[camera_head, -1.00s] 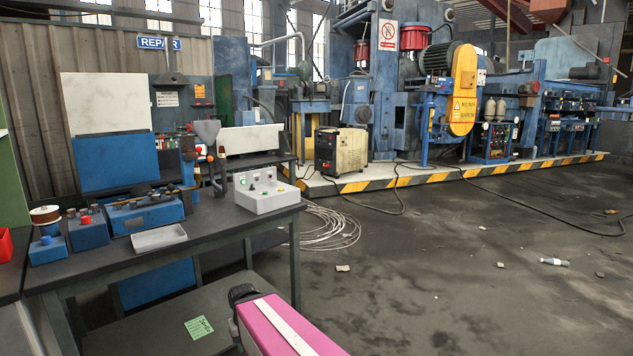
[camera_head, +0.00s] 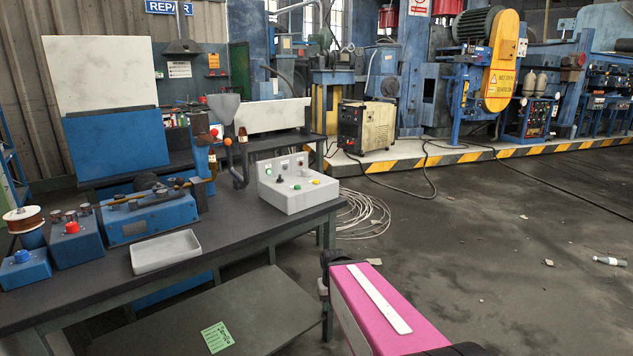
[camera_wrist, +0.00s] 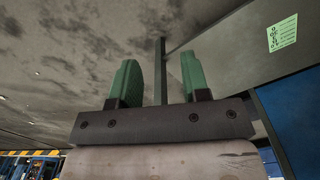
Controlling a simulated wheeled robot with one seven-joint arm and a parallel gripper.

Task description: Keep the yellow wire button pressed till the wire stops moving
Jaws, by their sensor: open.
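A small yellow button (camera_head: 316,182) sits on the sloped top of a white control box (camera_head: 292,202), at the right end of the dark workbench in the head view. A green button and a dark knob are beside it. A spool of copper-coloured wire (camera_head: 25,221) stands at the bench's left end. My gripper (camera_wrist: 158,82) shows in the wrist view with two green fingers spread apart and nothing between them. It is low, away from the control box, and faces the floor and a bench leg. The button is not visible in the wrist view.
On the workbench (camera_head: 240,221) are a blue machine (camera_head: 150,222), a blue box with a red button (camera_head: 75,243), a blue box with a blue button (camera_head: 26,268) and an empty pale tray (camera_head: 165,252). A lower shelf (camera_head: 225,325) holds a green note. Open floor lies right.

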